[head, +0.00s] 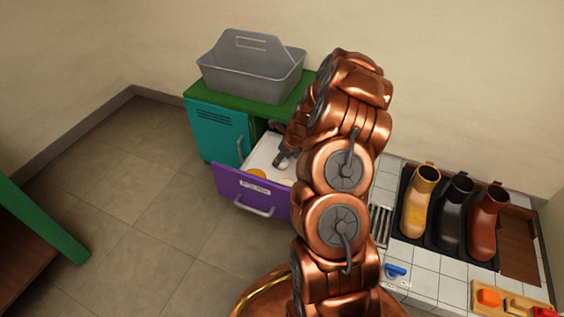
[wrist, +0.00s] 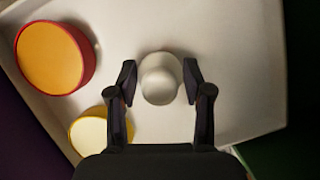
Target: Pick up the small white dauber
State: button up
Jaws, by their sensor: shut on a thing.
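The small white dauber (wrist: 160,72) shows in the wrist view as a pale rounded knob between my fingertips. My gripper (wrist: 160,84) is shut on it, with one finger on each side. In the head view my gripper (head: 281,158) reaches down into the open purple drawer (head: 238,193). The dauber cannot be made out there. Whether it touches the white drawer floor (wrist: 225,85) cannot be told.
In the drawer, a red-rimmed round thing with an orange top (wrist: 50,58) and a smaller yellow one (wrist: 90,132) lie left of my gripper. A grey caddy (head: 250,75) stands on the green-topped cabinet (head: 210,130). Boots (head: 455,205) stand on the tiled bench at right.

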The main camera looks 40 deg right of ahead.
jog(key=c, duration=0.6)
notch_tip(320, 180, up, 18)
jog(key=p, duration=0.7)
jog(key=o, duration=0.7)
jog(key=c, duration=0.5)
